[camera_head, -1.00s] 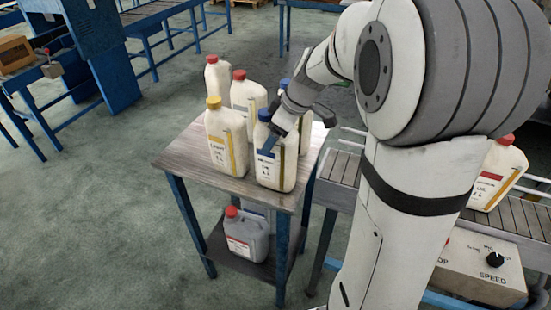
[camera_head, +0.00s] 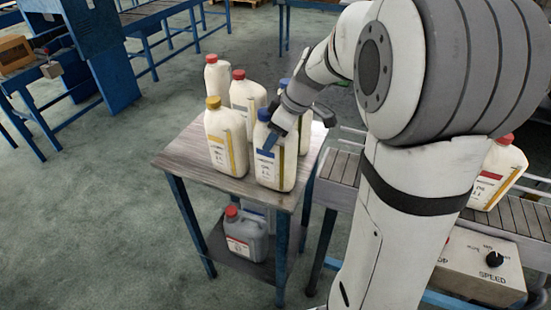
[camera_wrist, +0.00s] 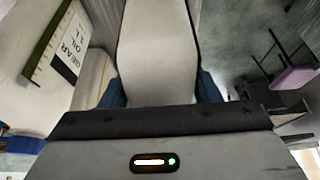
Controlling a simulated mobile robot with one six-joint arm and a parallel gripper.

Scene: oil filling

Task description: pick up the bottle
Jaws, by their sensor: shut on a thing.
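Several white bottles stand on a small table (camera_head: 178,160).
Beside it stand a yellow-capped bottle (camera_head: 222,150) and a red-capped bottle (camera_head: 243,92), with others behind. A grey can (camera_head: 245,236) is on the lower shelf. A conveyor (camera_head: 344,165) with a red-capped bottle (camera_head: 492,175) lies to the right. The floor at left is open.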

